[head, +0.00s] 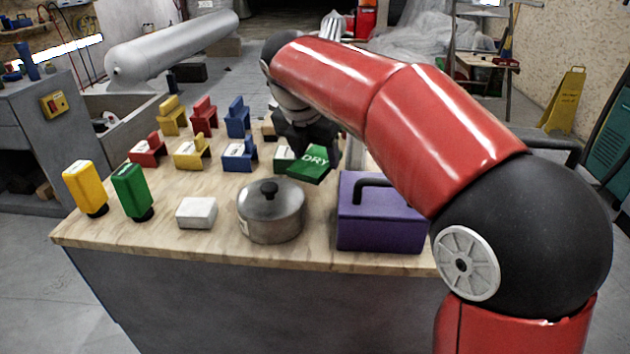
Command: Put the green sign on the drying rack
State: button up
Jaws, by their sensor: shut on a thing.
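The green sign (313,162), with "DRY" in white letters, is at the far middle of the wooden worktop, tilted. My gripper (304,148) is black, comes down from above and is shut on the sign; its fingertips are largely hidden by my arm and the sign. A smaller green and white piece (284,156) shows just left of the lettering; I cannot tell whether it is part of the sign. I cannot make out the drying rack for certain. A pale upright part (353,152) shows right of the sign, mostly behind my red arm.
A lidded steel pot (270,213), a purple toolbox (380,222) and a white box (197,213) stand along the near edge. Yellow (85,188) and green (131,190) upright blocks stand left. Several red, yellow and blue holders, including a blue one (240,155), fill the left back.

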aim_at(315, 191)
jog(key=shift+f+b, duration=0.4)
jog(key=shift+f, duration=2.2)
jog(key=shift+f, duration=0.15)
jog(key=o, duration=0.7)
